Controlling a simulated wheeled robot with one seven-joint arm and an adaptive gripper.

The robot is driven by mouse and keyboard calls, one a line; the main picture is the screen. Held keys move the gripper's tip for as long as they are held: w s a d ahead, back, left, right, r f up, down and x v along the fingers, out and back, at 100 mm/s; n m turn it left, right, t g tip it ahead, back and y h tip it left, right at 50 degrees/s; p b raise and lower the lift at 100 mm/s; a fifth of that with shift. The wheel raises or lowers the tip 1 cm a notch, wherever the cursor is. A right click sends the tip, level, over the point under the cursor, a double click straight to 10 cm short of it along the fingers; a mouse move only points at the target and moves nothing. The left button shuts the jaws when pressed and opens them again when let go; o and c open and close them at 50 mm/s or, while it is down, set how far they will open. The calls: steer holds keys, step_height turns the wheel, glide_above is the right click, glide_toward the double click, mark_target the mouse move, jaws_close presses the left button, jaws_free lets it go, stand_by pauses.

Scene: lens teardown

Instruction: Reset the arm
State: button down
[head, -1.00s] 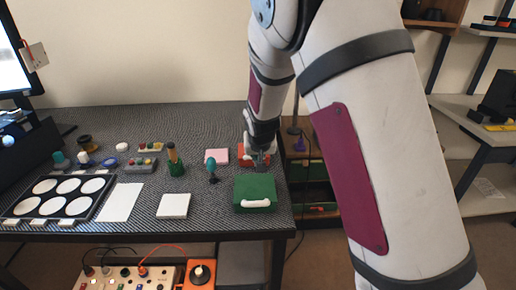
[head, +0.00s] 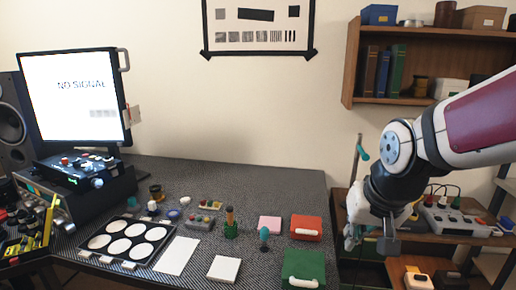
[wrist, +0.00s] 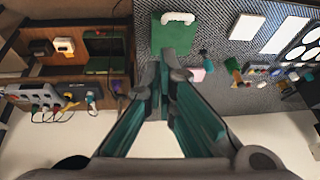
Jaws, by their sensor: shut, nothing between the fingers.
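My gripper (head: 368,240) hangs at the right of the head view, past the table's right edge and clear of the cases. Its fingers are partly hidden there by the wrist. In the wrist view its two teal-lined fingers (wrist: 165,75) converge at the tips, shut with nothing held. My arm reaches in from the right side of the head view, bent at the elbow.
The dark table (head: 270,180) holds a green case (head: 303,268), a red case (head: 306,228), a pink pad (head: 270,225), a white pad (head: 224,269) and a tray of white discs (head: 92,242). Shelves (head: 350,70) stand behind my arm. A monitor (head: 75,95) stands left.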

steer(key=s+r+p, duration=0.2)
steer(key=s+r, duration=0.2)
steer(key=s, duration=0.6)
steer(key=s+r+n+p, duration=0.1)
steer(key=s+r, duration=0.3)
steer(key=s, duration=0.6)
steer(key=shift+s+d+n+g+p, duration=0.2)
steer(key=shift+d+n+g+p, duration=0.1)
steer(key=shift+d+p, duration=0.2)
